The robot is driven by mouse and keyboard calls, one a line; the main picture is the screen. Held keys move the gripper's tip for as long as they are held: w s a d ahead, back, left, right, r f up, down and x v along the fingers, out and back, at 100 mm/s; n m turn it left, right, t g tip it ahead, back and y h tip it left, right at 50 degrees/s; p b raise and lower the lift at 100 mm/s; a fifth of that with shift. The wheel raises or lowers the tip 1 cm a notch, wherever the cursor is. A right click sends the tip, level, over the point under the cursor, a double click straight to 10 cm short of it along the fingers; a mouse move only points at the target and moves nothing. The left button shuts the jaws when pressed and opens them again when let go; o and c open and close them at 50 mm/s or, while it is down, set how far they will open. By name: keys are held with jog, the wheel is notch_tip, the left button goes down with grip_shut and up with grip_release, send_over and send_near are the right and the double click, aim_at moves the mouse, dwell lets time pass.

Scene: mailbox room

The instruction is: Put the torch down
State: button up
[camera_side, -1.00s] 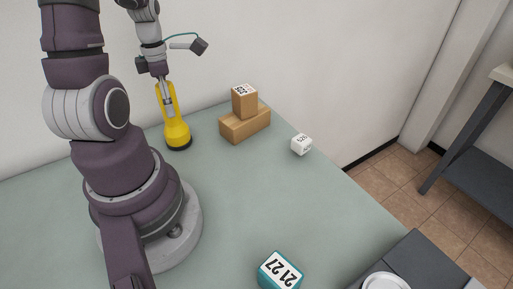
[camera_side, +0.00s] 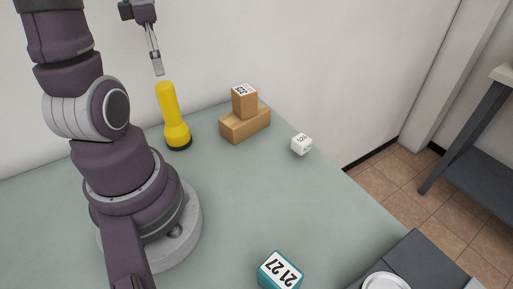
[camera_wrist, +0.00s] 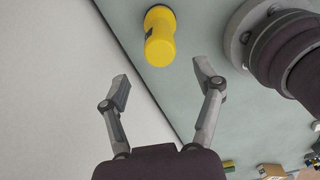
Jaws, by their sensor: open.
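The yellow torch (camera_side: 171,112) stands upright on its dark wide end on the green table, near the wall. My gripper (camera_side: 158,70) is above the torch and apart from it, in the side view. In the wrist view the torch (camera_wrist: 160,40) shows from above, ahead of the fingertips. My gripper (camera_wrist: 160,78) is open there, with a clear gap between its two fingers and nothing in it.
Two stacked cardboard boxes (camera_side: 232,127) stand right of the torch. A small white cube (camera_side: 301,144) lies near the table's right edge. A teal box (camera_side: 280,272) marked 2127 is at the front. The table (camera_side: 235,205) is bare in the middle.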

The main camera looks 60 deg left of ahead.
notch_tip(320, 180, up, 2)
jog(key=shift+r, duration=0.25)
jog(key=w+d+m+t, duration=0.2)
jog(key=d+m, duration=0.7)
jog(key=m, duration=0.8)
jog(key=w+d+m+t, duration=0.3)
jog(key=d+m, duration=0.7)
jog(key=m, duration=0.7)
jog(key=shift+w+t, duration=0.25)
jog(key=shift+t, duration=0.05)
